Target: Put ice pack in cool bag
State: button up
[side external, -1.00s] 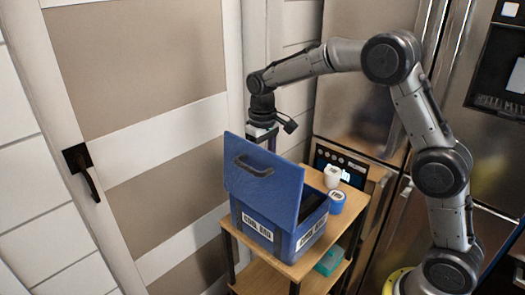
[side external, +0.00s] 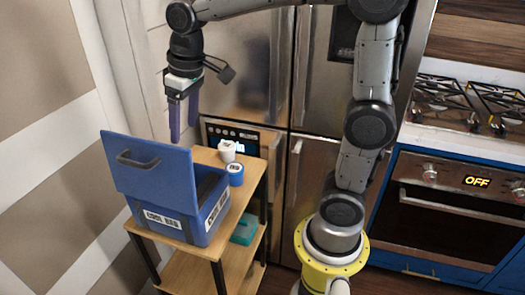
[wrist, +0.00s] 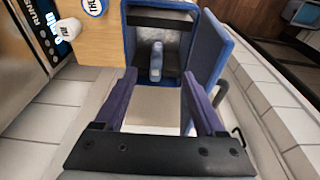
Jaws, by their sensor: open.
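The blue cool bag (side external: 172,227) stands on the wooden stand with its lid (side external: 150,170) raised. In the wrist view the cool bag (wrist: 127,45) is open, with the lid (wrist: 212,45) on the right. A grey-blue upright piece (wrist: 156,62), which looks like the ice pack, shows inside it, apparently on the bag's floor. The side view hides it. My gripper (side external: 182,136) is above the bag, behind the lid's top edge. In the wrist view my gripper (wrist: 159,76) has its purple fingers wide apart, with nothing between them.
A white container (side external: 227,151) and a blue tub (side external: 235,175) stand beside the bag on the stand's wooden top (side external: 207,157). A teal box (side external: 245,231) is on the lower shelf. A steel fridge (side external: 245,80) and the panelled wall are close behind.

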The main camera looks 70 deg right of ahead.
jog(key=s+f+t, duration=0.3)
jog(key=s, duration=1.5)
jog(key=shift+a, duration=0.2)
